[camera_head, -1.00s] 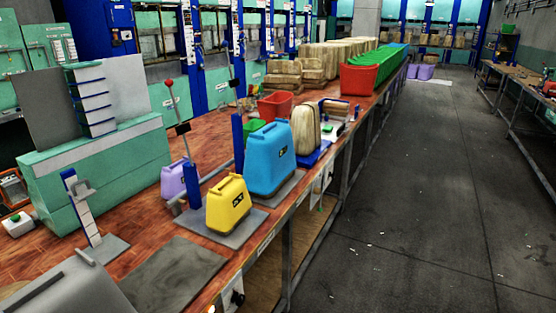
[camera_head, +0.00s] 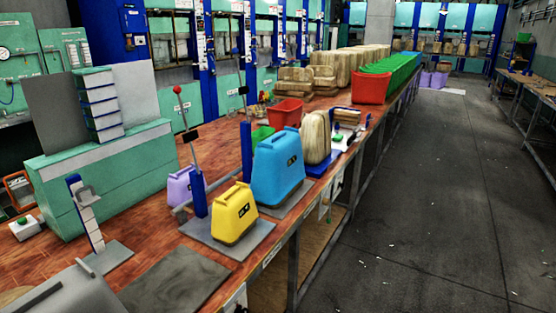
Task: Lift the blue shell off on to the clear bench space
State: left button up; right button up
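The blue shell (camera_head: 276,172) stands upright on a grey plate towards the bench's right edge. A smaller yellow shell (camera_head: 235,212) stands upright in front of it, on another grey plate (camera_head: 222,247). A lilac shell (camera_head: 182,187) sits behind a blue press post, to the left. The wooden bench (camera_head: 150,225) has a bare dark grey mat (camera_head: 175,283) at the near front. Neither of my grippers shows in the head view.
A tan shell (camera_head: 316,137) on a blue base stands just beyond the blue one. Upright press posts with lever handles (camera_head: 192,145) rise left of the yellow shell. A red bin (camera_head: 286,111) and a green bin lie behind. A grey case (camera_head: 72,292) fills the near left corner.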

aim_at(278, 164)
jog(key=i+l+u, duration=0.2)
jog(key=i+l, duration=0.4)
jog(key=i+l+u, duration=0.2)
jog(key=i+l, duration=0.35)
jog(key=l, duration=0.15)
